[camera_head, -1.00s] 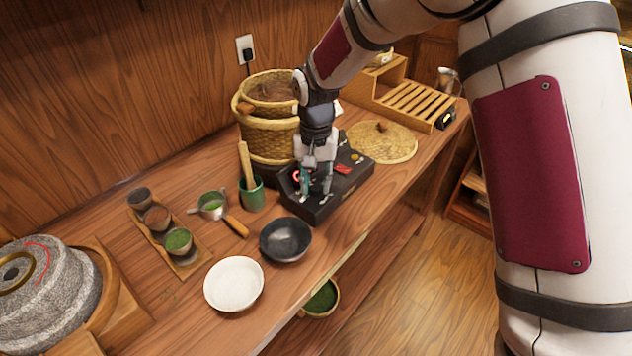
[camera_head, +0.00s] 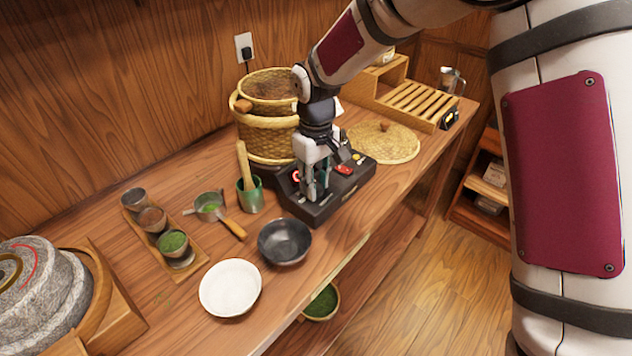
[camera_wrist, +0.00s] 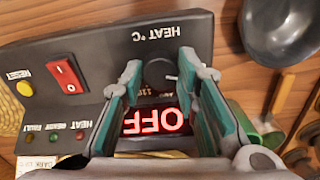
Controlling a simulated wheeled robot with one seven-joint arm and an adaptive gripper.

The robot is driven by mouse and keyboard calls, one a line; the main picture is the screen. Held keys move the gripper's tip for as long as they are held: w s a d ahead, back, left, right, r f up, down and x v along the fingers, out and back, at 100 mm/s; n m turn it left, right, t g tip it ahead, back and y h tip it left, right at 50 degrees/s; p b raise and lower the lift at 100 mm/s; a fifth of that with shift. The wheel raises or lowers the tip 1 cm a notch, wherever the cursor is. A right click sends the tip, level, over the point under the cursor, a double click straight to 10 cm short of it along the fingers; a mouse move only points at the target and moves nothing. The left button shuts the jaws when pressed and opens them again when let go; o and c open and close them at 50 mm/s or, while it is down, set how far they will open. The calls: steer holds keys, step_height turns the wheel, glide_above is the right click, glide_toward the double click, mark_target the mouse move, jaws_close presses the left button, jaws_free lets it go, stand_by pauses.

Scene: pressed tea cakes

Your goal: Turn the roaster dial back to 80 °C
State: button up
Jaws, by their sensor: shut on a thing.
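The roaster dial (camera_wrist: 158,72) is a dark round knob below the HEAT °C lettering, which appears upside down in the wrist view. My gripper (camera_wrist: 161,82) is shut on the dial, with one green-padded finger on each side. A display (camera_wrist: 153,121) beside it glows red and reads OFF, upside down. Scale marks near the dial are mostly hidden by the fingers, so its setting cannot be read. In the head view my gripper (camera_head: 315,196) points down at the black control box (camera_head: 345,190) and hides the dial.
The box also carries a red rocker switch (camera_wrist: 65,74), a yellow RESET button (camera_wrist: 25,88) and small indicator lights. A woven basket roaster (camera_head: 266,133) stands behind.

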steer(key=shift+a+n, duration=0.1)
steer(key=shift+n, duration=0.6)
steer(key=o, duration=0.9)
steer(key=shift+r, duration=0.1)
step_height(320, 180, up, 12)
